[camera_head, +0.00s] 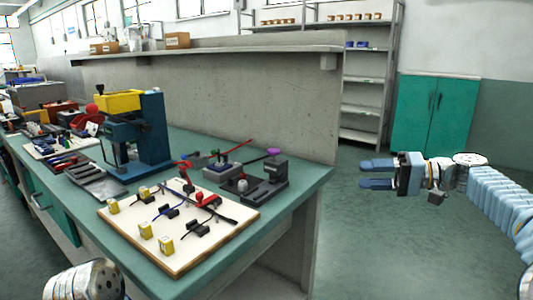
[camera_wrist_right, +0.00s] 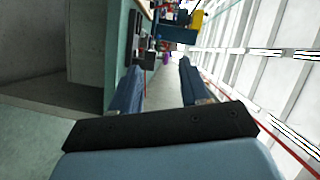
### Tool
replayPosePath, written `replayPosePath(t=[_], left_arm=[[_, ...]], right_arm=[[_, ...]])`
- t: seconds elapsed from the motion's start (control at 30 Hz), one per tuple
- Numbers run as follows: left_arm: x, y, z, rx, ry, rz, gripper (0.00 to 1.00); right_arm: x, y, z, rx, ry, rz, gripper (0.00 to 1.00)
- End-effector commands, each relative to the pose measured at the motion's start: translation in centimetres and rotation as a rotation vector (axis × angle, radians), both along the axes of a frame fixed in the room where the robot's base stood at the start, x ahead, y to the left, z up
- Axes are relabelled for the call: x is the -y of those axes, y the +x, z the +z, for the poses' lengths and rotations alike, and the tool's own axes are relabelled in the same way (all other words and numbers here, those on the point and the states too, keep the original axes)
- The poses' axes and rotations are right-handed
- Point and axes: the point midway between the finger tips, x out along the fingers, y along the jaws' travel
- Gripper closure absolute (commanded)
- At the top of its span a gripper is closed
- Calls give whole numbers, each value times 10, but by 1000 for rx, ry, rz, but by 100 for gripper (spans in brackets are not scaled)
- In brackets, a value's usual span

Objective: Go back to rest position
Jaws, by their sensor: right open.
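My right gripper (camera_head: 377,174) is held out at the right of the head view, over open floor and apart from the workbench. Its two blue fingers are spread and nothing is between them. In the right wrist view the same gripper (camera_wrist_right: 158,85) shows with its fingers apart and empty, pointing along the bench edge. At the bottom left of the head view a rounded metal part of my left arm shows, but the left gripper is not visible.
The green workbench (camera_head: 312,180) carries a white board (camera_head: 180,262) with yellow blocks and black parts, a blue and yellow press (camera_head: 150,135) and a dark fixture (camera_head: 270,183). A teal cabinet (camera_head: 432,115) and shelving (camera_head: 362,97) stand behind. The floor right of the bench is clear.

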Motion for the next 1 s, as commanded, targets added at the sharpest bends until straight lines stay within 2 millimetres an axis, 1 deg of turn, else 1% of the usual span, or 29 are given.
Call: replayPosePath(t=[0.37, 0.47, 0.57, 0.67, 0.77, 0.87, 0.9, 0.97, 1.0], left_arm=[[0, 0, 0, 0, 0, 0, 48], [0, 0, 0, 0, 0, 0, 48], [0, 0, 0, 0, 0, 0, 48], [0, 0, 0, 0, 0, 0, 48], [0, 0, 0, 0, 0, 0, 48], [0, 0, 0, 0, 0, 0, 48], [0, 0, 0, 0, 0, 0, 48], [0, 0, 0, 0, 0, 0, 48], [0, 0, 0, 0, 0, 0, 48]], right_arm=[[-12, 18, -46, -97, -37, -46, 54], [-16, 24, -66, -136, -53, -65, 54], [-22, 30, -91, -185, -77, -88, 54], [-29, 35, -123, -241, -110, -114, 54], [-39, 38, -162, -306, -155, -142, 54], [-50, 38, -214, -385, -220, -176, 54], [-56, 35, -240, -419, -256, -190, 54], [-65, 27, -282, -473, -316, -211, 54], [-71, 19, -311, -507, -363, -224, 54]])
